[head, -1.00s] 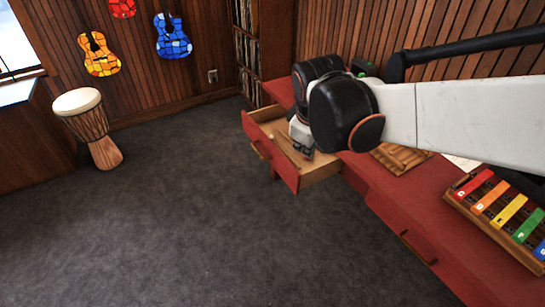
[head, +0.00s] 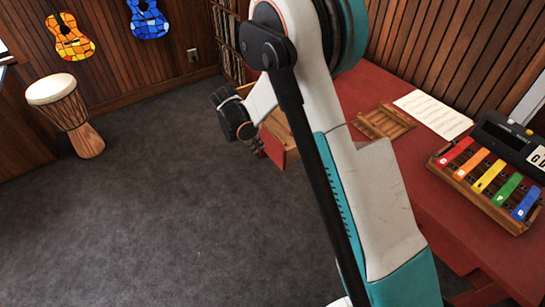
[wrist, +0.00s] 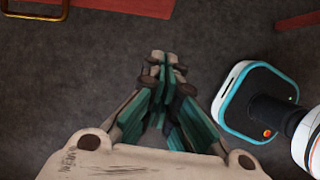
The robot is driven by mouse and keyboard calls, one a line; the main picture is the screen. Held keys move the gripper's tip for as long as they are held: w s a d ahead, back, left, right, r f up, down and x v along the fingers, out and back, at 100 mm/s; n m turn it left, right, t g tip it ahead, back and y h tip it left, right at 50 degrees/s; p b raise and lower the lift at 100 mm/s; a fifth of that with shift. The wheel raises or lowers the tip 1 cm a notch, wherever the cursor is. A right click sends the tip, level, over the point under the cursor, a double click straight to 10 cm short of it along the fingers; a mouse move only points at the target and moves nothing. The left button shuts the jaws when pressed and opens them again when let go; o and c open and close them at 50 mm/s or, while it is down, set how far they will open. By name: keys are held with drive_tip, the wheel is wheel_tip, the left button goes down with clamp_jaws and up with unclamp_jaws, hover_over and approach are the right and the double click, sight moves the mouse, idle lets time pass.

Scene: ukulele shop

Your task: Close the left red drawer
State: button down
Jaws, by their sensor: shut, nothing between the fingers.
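The left red drawer (head: 277,152) stands open from the red desk (head: 376,84), mostly hidden behind my arm in the head view. Part of its red front and wooden inside shows. In the wrist view a red strip that looks like its front (wrist: 125,7) lies along the top edge, with a brass handle (wrist: 38,12) at the top left. My gripper (wrist: 158,56) is shut and empty over the grey carpet, on the outer side of the drawer front. Carpet shows between the fingertips and the red strip. In the head view the fingers are hard to make out beside the drawer.
A xylophone (head: 487,183), a wooden slatted piece (head: 384,122) and sheet music (head: 433,114) lie on the desk. A drum (head: 66,113) stands at the left wall. The carpet (head: 170,220) left of my arm is clear.

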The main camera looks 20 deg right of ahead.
drive_tip(key=w+d+r+b+x, duration=0.1)
drive_tip(key=b+x, duration=0.4)
drive_tip(key=x, duration=0.8)
drive_tip(key=shift+d+f+n+b, duration=0.3)
drive_tip(key=shift+d+n, duration=0.1)
drive_tip(key=shift+d, duration=0.4)
